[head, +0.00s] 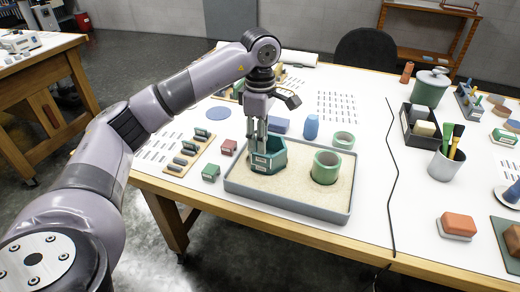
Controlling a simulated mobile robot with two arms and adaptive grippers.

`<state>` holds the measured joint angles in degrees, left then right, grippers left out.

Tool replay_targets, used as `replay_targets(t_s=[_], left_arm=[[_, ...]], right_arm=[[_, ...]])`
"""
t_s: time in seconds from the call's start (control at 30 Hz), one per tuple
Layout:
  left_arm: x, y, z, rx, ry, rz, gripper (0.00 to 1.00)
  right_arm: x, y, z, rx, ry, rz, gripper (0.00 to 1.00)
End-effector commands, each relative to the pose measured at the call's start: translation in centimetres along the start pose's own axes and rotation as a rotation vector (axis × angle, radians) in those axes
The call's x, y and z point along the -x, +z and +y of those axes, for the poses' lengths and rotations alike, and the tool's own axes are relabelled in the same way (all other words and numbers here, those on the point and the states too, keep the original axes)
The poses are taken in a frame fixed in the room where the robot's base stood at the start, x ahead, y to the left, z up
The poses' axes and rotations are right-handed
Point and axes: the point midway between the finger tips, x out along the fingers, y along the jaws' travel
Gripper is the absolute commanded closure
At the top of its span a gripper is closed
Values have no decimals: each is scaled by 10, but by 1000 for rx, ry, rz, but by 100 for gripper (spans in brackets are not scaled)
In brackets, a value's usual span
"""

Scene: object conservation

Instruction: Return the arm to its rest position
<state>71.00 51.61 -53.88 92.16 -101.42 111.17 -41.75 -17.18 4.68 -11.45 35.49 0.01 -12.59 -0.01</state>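My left arm comes in from the left and reaches over a grey tray of sand (290,212) on the white table. My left gripper (261,142) points down at a teal hexagonal vessel (272,161) that stands in the sand. The fingertips overlap the vessel's near left wall and rim in the picture. Whether they touch or grip it I cannot tell, and the gap between the fingers is unclear. A green round vessel (326,167) stands in the sand to the right, apart from the gripper. My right gripper is not in view.
Around the tray stand a blue bottle (311,127), a green ring (344,140), a blue block (279,126) and small blocks. A black cable (393,180) runs down the table. A brush cup (446,162) and dark box (420,128) stand right. Space above the tray's right half is clear.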

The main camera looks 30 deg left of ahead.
Motion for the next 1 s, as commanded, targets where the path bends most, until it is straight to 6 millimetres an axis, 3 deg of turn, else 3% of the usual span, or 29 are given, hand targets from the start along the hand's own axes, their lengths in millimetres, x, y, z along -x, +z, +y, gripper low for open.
replay_targets(t_s=[0.17, 0.33, 1.0], left_arm=[[45, 0, 1, 1, 6, -1, 70], [61, 0, 0, 0, 3, 1, 70], [70, 0, 0, 0, -1, 1, 70]], right_arm=[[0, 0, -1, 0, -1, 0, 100], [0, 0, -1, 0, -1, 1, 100], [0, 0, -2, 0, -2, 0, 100]])
